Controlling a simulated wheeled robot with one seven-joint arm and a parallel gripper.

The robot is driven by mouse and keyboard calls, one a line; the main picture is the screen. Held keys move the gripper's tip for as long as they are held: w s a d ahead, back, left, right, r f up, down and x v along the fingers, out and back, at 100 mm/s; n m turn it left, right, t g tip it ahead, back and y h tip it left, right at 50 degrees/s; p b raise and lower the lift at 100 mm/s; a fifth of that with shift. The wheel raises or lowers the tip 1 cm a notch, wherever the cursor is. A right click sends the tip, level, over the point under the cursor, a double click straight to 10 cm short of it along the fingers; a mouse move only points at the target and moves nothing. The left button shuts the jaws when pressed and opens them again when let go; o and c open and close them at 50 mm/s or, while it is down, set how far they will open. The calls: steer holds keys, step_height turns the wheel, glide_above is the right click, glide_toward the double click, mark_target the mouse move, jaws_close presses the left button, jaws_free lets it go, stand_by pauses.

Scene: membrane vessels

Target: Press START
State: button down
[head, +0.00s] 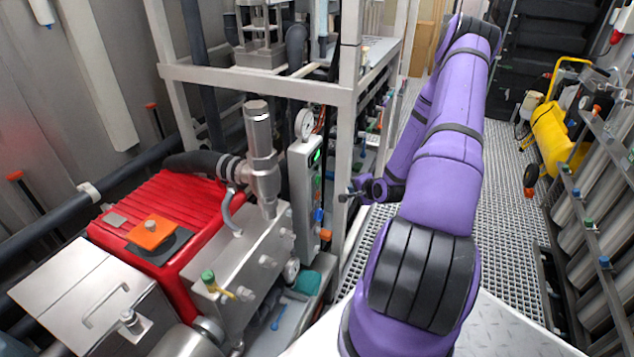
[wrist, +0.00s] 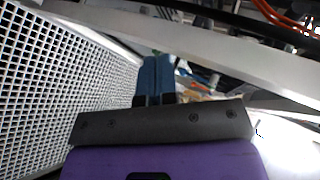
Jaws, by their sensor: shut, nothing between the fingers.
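A narrow grey control box (head: 302,185) stands upright in the middle of the head view. Its side facing right carries a small lit green spot (head: 316,156) and a few small coloured parts below it. No START label can be read. My gripper (head: 344,197) is small in this view, just right of the box and near a frame post, pointing left. In the wrist view its blue-grey fingers (wrist: 156,68) are together with nothing between them. Whether the fingertips touch anything cannot be told, and no button is clear there.
A pale metal frame (head: 347,120) rises between the box and my arm. A red pump housing (head: 165,235) and a steel block (head: 250,265) are at left. Grated floor (head: 505,210) lies open at right, beside a yellow machine (head: 555,135). The wrist view shows a pale bar (wrist: 210,42) crossing close by.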

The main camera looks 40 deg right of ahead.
stand_by(0.3)
steer(key=w+a, duration=0.3)
steer(key=w, duration=0.5)
steer(key=shift+a, duration=0.15)
steer(key=shift+w+a, duration=0.1)
steer(key=shift+w, duration=0.05)
stand_by(2.0)
steer(key=shift+w+a, duration=0.1)
steer(key=shift+w, duration=0.2)
steer(key=shift+w+a, duration=0.15)
steer(key=shift+w, duration=0.25)
stand_by(1.0)
steer(key=shift+s, duration=0.1)
steer(key=shift+s+d, duration=0.3)
steer(key=shift+s, duration=0.4)
steer(key=shift+s, duration=0.1)
steer(key=shift+s+d, duration=0.3)
steer(key=shift+s, duration=0.45)
steer(key=shift+s+d, duration=0.35)
steer(key=shift+s, duration=0.35)
steer(key=shift+s+d, duration=0.3)
steer(key=shift+s, duration=0.45)
